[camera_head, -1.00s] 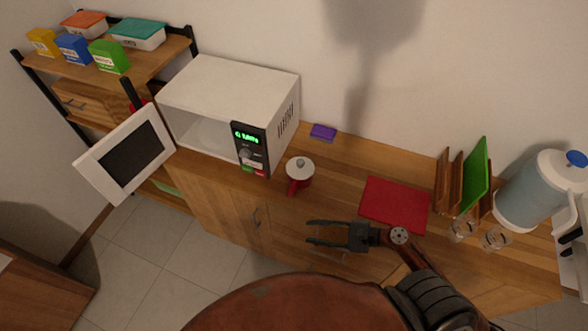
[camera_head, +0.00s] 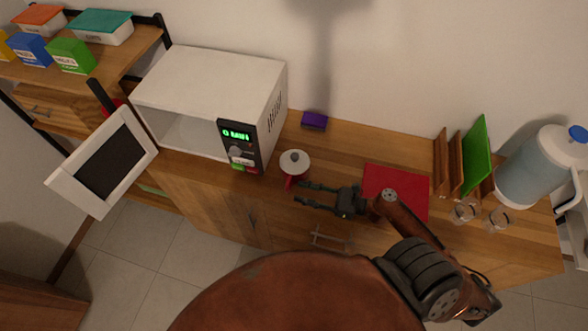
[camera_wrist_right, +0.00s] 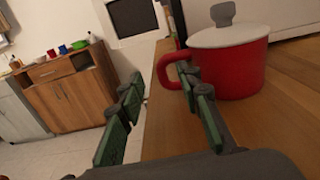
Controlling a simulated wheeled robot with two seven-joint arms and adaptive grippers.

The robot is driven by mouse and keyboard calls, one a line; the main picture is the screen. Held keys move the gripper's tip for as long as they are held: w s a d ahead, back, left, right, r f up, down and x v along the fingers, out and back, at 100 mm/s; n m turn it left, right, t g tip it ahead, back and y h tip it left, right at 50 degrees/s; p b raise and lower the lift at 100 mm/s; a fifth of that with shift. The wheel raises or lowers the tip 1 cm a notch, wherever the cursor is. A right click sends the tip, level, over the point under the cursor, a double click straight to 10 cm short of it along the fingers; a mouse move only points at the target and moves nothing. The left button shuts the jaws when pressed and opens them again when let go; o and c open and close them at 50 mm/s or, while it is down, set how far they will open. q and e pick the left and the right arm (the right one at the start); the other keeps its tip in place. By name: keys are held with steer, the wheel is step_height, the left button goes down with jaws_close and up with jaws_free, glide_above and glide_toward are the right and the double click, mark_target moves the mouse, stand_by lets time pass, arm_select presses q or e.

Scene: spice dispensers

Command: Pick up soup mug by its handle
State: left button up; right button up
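The soup mug (camera_head: 295,163) is red with a pale lid and a grey knob. My right gripper (camera_head: 299,192) is open just right of and in front of the mug. In the wrist view its green-padded fingers (camera_wrist_right: 160,100) are spread; the right finger's tip overlaps the handle in the picture, and contact cannot be told. My left gripper is not in view.
The white microwave (camera_head: 211,95) stands behind left with its door (camera_head: 103,165) open. A red mat (camera_head: 410,180) lies right of the gripper. A purple sponge-like block (camera_head: 314,121) lies behind the mug. Glasses (camera_head: 463,212) and a water dispenser (camera_head: 540,168) are at the right.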

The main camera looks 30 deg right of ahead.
mark_target(287, 188)
steer(key=shift+w+a+r, duration=0.1)
steer(key=shift+w+a, duration=0.4)
steer(key=x, duration=0.4)
steer(key=shift+w+a, duration=0.2)
steer(key=shift+w, duration=0.1)
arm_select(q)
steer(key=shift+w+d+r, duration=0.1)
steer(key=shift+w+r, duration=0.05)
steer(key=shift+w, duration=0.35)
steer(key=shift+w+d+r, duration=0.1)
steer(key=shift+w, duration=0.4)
arm_select(e)
steer(key=shift+w, duration=0.1)
jaws_close()
